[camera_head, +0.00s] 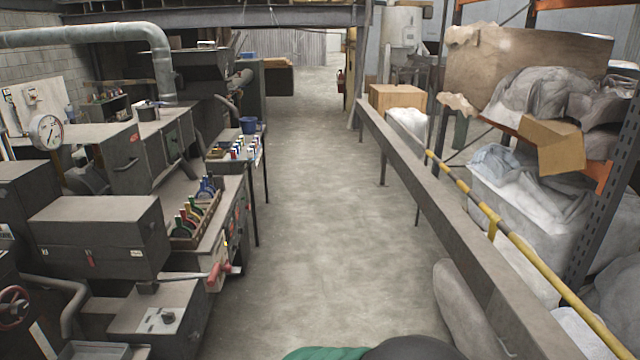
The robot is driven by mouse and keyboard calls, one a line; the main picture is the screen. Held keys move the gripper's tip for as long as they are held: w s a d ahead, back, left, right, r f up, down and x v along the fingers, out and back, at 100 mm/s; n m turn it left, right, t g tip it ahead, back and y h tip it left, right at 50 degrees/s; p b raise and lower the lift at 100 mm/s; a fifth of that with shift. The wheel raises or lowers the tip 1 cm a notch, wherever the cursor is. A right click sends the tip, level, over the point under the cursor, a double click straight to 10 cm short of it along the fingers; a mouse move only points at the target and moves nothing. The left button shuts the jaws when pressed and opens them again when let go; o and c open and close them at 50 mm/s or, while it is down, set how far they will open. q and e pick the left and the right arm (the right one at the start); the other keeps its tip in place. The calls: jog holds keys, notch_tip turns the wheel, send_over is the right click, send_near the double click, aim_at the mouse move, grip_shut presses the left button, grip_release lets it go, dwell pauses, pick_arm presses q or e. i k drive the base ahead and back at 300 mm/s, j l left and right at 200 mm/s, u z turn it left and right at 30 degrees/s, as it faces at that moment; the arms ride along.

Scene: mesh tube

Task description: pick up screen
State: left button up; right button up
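I cannot make out a screen or mesh tube anywhere in the head view. Neither of my grippers is in view, and no arm shows clearly. A green shape and a dark grey rounded shape are cut off by the bottom edge; I cannot tell what they are.
A clear concrete aisle (325,215) runs ahead. Workbenches with metal machines (100,235) and a rack of colored-handled tools (195,215) line the left. A long grey beam (440,210), a yellow rail (520,247) and shelving with wrapped bundles (548,92) line the right. A cardboard box (397,98) stands farther back.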

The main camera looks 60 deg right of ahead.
aim_at(210, 187)
jog(key=z, duration=1.1)
jog(key=i+l+z, duration=0.4)
jog(key=i, duration=0.6)
jog(key=i+z, duration=0.4)
jog(key=i, duration=0.6)
jog(key=i+u, duration=0.25)
jog(key=i, duration=0.2)
jog(key=i+l+u, duration=0.1)
jog(key=i+u, duration=0.2)
jog(key=i, duration=0.15)
jog(key=i+l+u, duration=0.25)
jog(key=i, duration=0.2)
jog(key=j, duration=0.05)
